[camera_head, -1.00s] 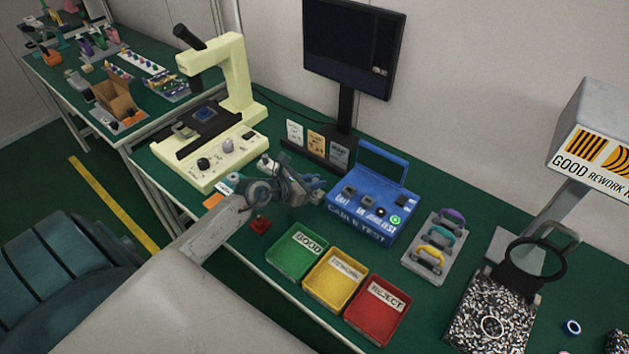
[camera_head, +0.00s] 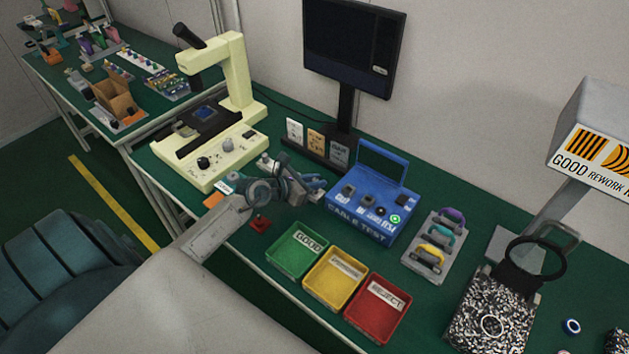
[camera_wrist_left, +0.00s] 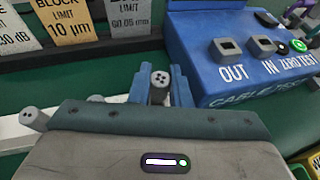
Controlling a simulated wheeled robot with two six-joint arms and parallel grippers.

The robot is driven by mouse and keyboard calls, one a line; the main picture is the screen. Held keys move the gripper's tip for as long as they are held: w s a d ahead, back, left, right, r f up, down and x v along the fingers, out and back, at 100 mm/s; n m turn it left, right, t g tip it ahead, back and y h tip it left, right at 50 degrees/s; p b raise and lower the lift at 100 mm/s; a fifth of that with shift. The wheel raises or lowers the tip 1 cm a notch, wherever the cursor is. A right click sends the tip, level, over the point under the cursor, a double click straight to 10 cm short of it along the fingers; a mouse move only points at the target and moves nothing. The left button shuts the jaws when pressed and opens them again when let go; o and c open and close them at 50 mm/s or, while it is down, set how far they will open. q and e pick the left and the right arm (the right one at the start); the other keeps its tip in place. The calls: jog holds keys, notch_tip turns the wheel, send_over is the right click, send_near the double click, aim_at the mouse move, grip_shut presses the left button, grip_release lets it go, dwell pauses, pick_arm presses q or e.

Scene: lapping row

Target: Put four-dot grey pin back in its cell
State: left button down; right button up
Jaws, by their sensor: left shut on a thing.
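The left gripper (camera_head: 314,190) hangs over the green bench, just left of the blue cable-test box. In the left wrist view its blue fingers (camera_wrist_left: 158,88) are shut on a grey pin (camera_wrist_left: 160,84) with several dark dots on its end face. The pin's lower part is hidden behind the gripper body. A second grey pin (camera_wrist_left: 31,117), also dotted on its end, shows at the left, apart from the fingers. A pale strip (camera_wrist_left: 14,135) lies behind the gripper body. I cannot make out the pin's cell. My right gripper is not in view.
The blue cable-test box (camera_head: 372,207) stands close right of the gripper. Three limit cards (camera_head: 316,140) stand behind it. Green (camera_head: 281,263), yellow (camera_head: 319,292) and red (camera_head: 364,322) bins line the front edge. A cream microscope (camera_head: 236,85) stands at the left.

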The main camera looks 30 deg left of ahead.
pick_arm(q)
jog(key=shift+f+b, duration=0.8)
jog(key=shift+f, duration=0.3)
jog(key=c, duration=1.3)
grip_release()
jog(key=shift+s+a+r, duration=0.1)
jog(key=shift+s, duration=0.15)
jog(key=v, duration=0.9)
jog(key=shift+s+p, duration=0.1)
jog(key=shift+p, duration=0.2)
jog(key=shift+s+a+r, duration=0.2)
jog(key=shift+s+r, duration=0.05)
jog(key=shift+s, duration=0.2)
